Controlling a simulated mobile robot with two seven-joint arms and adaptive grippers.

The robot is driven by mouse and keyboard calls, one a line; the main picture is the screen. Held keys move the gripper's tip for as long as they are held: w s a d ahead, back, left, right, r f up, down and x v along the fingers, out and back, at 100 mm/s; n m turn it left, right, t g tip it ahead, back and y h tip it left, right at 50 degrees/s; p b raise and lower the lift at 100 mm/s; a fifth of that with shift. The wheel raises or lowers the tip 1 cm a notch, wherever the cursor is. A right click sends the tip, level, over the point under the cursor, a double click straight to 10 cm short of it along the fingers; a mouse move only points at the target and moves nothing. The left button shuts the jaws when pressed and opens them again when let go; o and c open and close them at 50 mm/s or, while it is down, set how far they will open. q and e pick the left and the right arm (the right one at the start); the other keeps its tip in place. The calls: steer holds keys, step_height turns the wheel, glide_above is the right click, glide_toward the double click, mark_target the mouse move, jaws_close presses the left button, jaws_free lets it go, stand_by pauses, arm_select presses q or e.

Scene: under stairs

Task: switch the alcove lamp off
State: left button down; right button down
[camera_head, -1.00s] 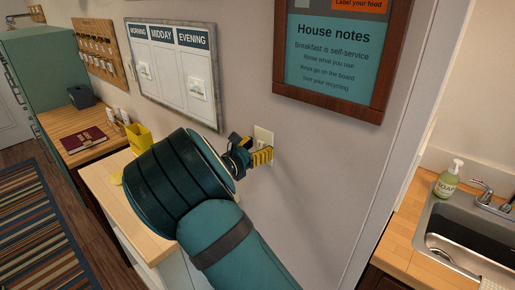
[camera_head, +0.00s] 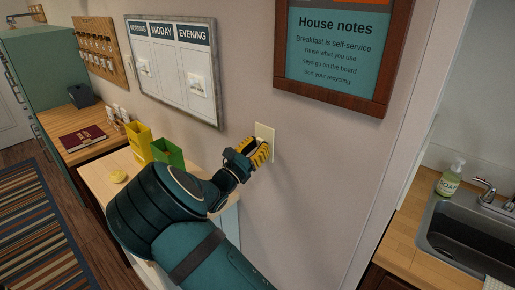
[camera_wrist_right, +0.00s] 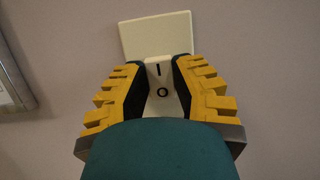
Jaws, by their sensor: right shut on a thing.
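A cream switch plate (camera_head: 266,132) is on the wall below the house notes sign; the wrist view also shows the plate (camera_wrist_right: 157,33). Its white rocker (camera_wrist_right: 161,82), marked I and O, sits between the yellow-and-black fingers of my right gripper (camera_head: 259,153). The right gripper is shut on this rocker, one finger on each side. The fingers hide the lower plate in the head view. The I mark is nearer the plate's visible part, the O nearer my wrist. The alcove lamp itself is not in view, nor is my left gripper.
A wooden counter (camera_head: 104,180) with a yellow box (camera_head: 139,139) and a green box (camera_head: 168,152) stands left of my right arm. A whiteboard (camera_head: 172,75) and the framed sign (camera_head: 338,50) hang nearby. A sink (camera_head: 470,235) and soap bottle (camera_head: 449,180) are at right.

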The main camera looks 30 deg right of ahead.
steer(key=shift+r, duration=0.1)
steer(key=c, duration=0.7)
jaws_free()
steer(key=shift+d, duration=0.1)
steer(key=shift+c, duration=0.2)
steer(key=v, duration=1.2)
